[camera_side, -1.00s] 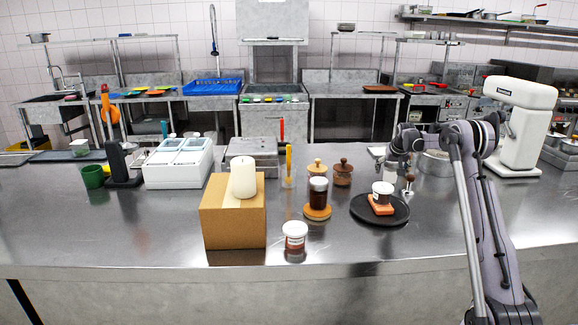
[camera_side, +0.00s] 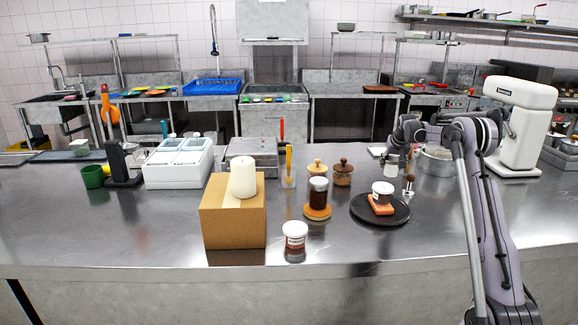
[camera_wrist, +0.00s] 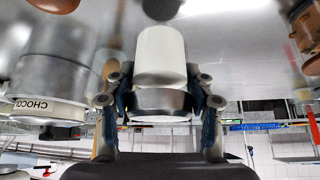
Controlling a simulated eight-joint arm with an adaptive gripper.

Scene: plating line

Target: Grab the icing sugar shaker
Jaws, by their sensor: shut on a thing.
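In the wrist view, the icing sugar shaker (camera_wrist: 161,56) is a white cylinder with a grey metal band. It sits between the two fingers of my gripper (camera_wrist: 160,104), which are shut on the metal part. In the side view, my gripper (camera_side: 394,164) is at the right of the counter, behind the black plate. The shaker is small there and partly hidden by my gripper.
A black plate (camera_side: 362,213) with an orange block and a small jar stands in front. A metal tin marked CHOCO (camera_wrist: 50,113) is close at the left in the wrist view. A white stand mixer (camera_side: 518,125) is at the right. Brown lidded pots (camera_side: 343,174) stand left of my gripper.

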